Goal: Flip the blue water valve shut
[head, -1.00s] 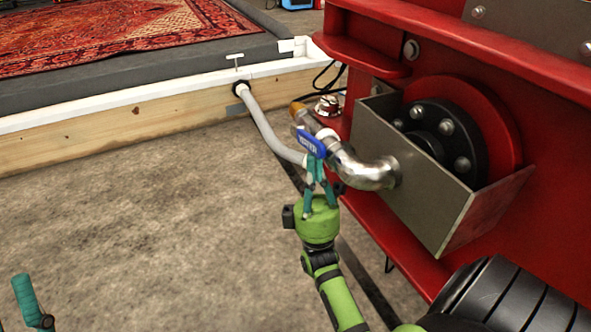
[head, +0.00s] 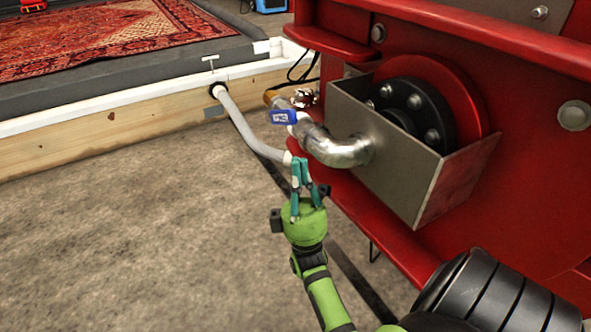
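The blue valve handle (head: 283,117) sits on the metal pipe that runs from the red machine, in the middle of the head view. It lies nearly level and sticks out to the left of the pipe. My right gripper (head: 299,162), with teal fingers on a green wrist, is below and slightly right of the handle, apart from it. Its fingertips are close together with nothing seen between them. My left gripper is not in view.
The bent metal pipe (head: 340,150) enters a grey steel guard (head: 385,150) on the red machine (head: 520,190). A grey hose (head: 247,128) runs to the wooden pit wall (head: 120,137). A patterned rug (head: 110,38) lies beyond. The concrete floor at left is clear.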

